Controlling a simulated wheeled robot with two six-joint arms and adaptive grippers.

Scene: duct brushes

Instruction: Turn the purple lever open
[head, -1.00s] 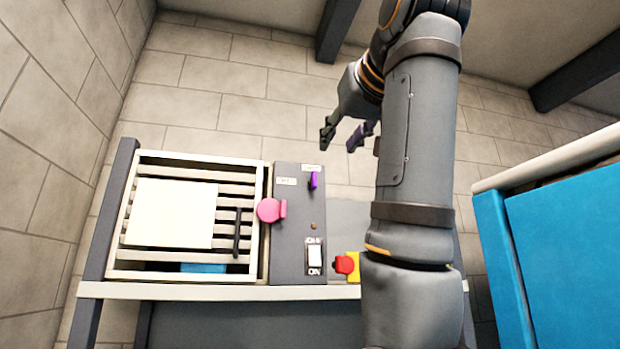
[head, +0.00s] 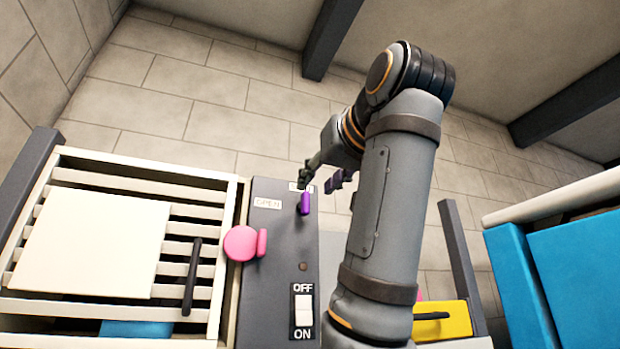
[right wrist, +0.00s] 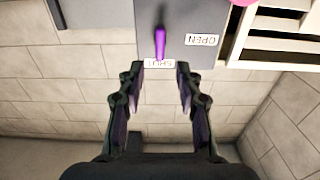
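The purple lever (head: 305,203) stands out from the top part of the dark grey panel (head: 282,235). It also shows in the right wrist view (right wrist: 160,42), where it points towards the SHUT label (right wrist: 159,63). The OPEN label (head: 268,203) is to the lever's left in the head view. My right gripper (head: 322,178) is open and empty, close to the lever's SHUT end. In the right wrist view its fingers (right wrist: 160,72) are spread either side of the lever's line, with the lever beyond their tips. My left gripper is not in view.
A pink round knob (head: 241,243) sits at the panel's left edge beside a slatted cream frame (head: 150,157). An OFF/ON switch (head: 303,310) is lower on the panel. A yellow block (head: 445,320) and a blue-sided unit (head: 560,270) are to the right.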

